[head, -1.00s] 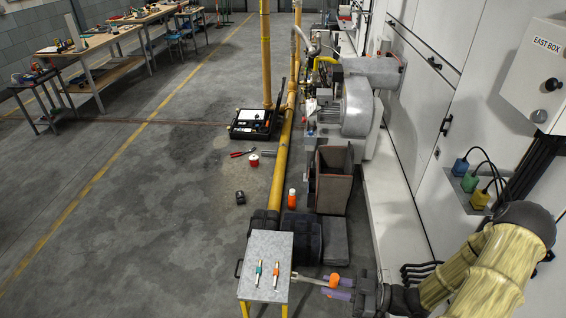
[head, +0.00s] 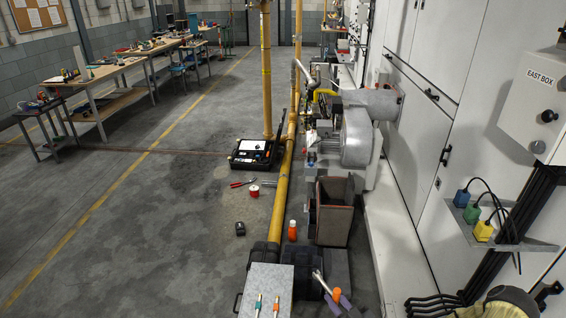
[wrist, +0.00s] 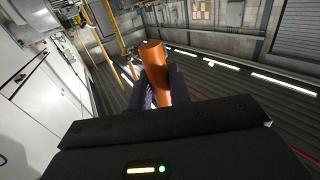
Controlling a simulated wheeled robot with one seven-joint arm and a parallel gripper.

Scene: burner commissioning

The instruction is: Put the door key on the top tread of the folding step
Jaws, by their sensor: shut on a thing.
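My gripper (head: 339,303) is low in the head view, with purple fingers shut on an orange-handled piece. A metal shaft sticks out of this piece toward the upper left; I take it to be the door key (head: 337,294). In the wrist view its orange handle (wrist: 154,68) stands tilted between the fingers. The folding step's grey top tread (head: 264,283) is at the bottom, left of my gripper and apart from it. Two slim tools, one teal (head: 258,303) and one orange (head: 276,304), lie on the tread. The step's legs are out of frame.
An orange bottle (head: 292,231) and an open brown bin (head: 334,212) are beyond. White cabinets (head: 405,190) with a socket shelf (head: 484,236) line the right.

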